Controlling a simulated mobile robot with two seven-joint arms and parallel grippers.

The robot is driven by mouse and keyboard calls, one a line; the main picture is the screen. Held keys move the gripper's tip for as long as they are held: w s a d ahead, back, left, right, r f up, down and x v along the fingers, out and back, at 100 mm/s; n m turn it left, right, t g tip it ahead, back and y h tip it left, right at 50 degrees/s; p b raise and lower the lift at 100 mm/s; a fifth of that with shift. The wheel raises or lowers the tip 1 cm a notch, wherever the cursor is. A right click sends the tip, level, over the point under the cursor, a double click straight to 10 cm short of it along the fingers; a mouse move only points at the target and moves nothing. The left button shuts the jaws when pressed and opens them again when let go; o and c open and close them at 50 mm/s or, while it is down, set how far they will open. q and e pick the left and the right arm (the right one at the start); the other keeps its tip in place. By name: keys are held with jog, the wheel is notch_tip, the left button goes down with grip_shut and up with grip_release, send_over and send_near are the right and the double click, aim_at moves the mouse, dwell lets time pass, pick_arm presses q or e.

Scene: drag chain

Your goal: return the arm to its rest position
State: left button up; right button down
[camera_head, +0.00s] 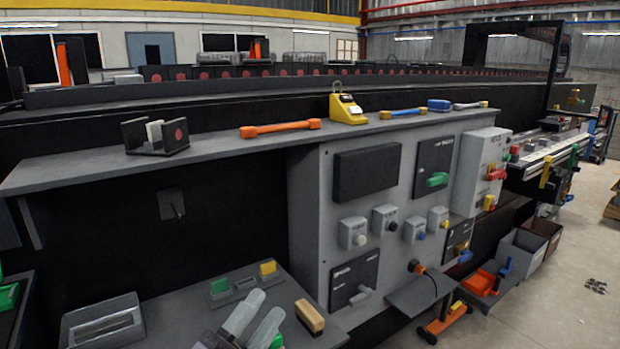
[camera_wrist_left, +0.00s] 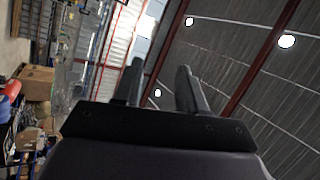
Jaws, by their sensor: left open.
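My left gripper (camera_head: 266,303) shows at the bottom of the head view, with its two pale fingers pointing up and to the right. It appears in front of the grey lower shelf. In the left wrist view, the two dark fingers of the left gripper (camera_wrist_left: 160,72) stand apart with nothing between them. They point up toward the roof of the hall. My right gripper is not in either view.
A wooden-coloured block (camera_head: 309,317) appears right of the left gripper. A grey panel (camera_head: 310,230) with knobs and switches rises behind. An orange-handled bar (camera_head: 280,129) and a yellow device (camera_head: 346,108) sit on the upper ledge.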

pick_arm(q)
jog(key=s+a+f+n+g+y, duration=0.1)
jog(key=s+a+f+n+y, duration=0.15)
jog(key=f+n+y, duration=0.4)
jog(key=s+a+f+n+g+y, duration=0.15)
jog(key=a+f+n, duration=0.25)
jog(key=f, duration=0.5)
jog(key=s+a+f+n+g+y, duration=0.1)
jog(key=s+a+f+n+g, duration=0.2)
jog(key=s+f, duration=0.4)
jog(key=s+a+f+n+g+y, duration=0.2)
jog(key=s+a+f+n+g, duration=0.1)
jog(key=s+f, duration=0.4)
jog(key=shift+s+a+n, duration=0.15)
jog(key=shift+s+n, duration=0.5)
jog(key=shift+n, duration=0.1)
